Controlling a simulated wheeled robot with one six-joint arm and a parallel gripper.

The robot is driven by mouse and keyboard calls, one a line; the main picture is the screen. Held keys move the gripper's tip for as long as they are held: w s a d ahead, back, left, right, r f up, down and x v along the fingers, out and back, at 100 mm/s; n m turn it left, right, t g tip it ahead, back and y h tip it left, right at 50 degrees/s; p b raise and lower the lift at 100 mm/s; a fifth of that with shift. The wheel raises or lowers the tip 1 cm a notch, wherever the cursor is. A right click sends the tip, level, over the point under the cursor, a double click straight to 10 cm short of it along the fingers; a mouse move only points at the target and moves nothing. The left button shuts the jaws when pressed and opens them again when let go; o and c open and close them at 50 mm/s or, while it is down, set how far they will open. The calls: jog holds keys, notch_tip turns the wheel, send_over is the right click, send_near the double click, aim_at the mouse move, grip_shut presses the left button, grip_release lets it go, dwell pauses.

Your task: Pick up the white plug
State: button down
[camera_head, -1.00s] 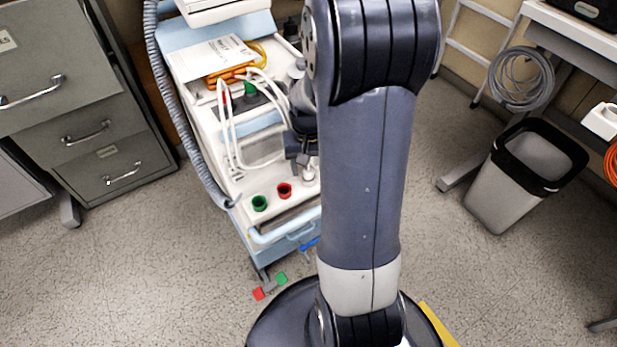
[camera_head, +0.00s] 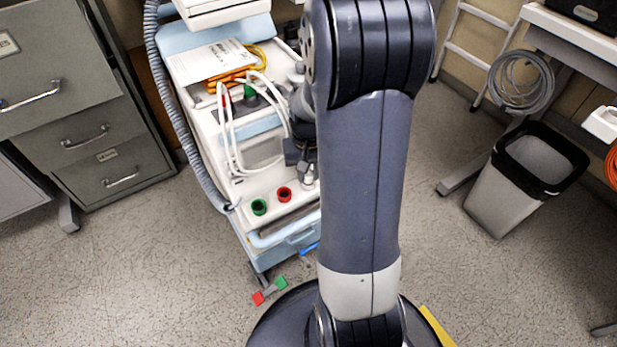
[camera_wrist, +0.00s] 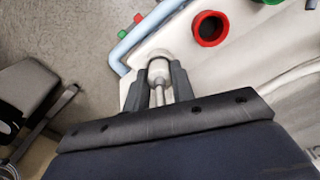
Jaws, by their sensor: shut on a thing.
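The white plug (camera_wrist: 158,70) shows in the wrist view between the two dark fingers of my gripper (camera_wrist: 157,84), with a pale stem or cord running back towards the palm. My gripper is shut on it, over a corner of the white cart top. In the head view the plug (camera_head: 308,174) is a small pale piece below my dark gripper (camera_head: 300,158), partly hidden by my arm. I cannot tell whether the plug is clear of the cart top.
A red cup (camera_head: 284,194) and a green cup (camera_head: 259,206) are fixed near the cart's front edge. White cables (camera_head: 232,130) loop over the cart (camera_head: 215,150). A bin (camera_head: 525,180) stands at right; floor between is free.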

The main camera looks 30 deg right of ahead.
notch_tip(320, 180, up, 10)
jog(key=p, duration=0.3)
jog(key=shift+p, duration=0.3)
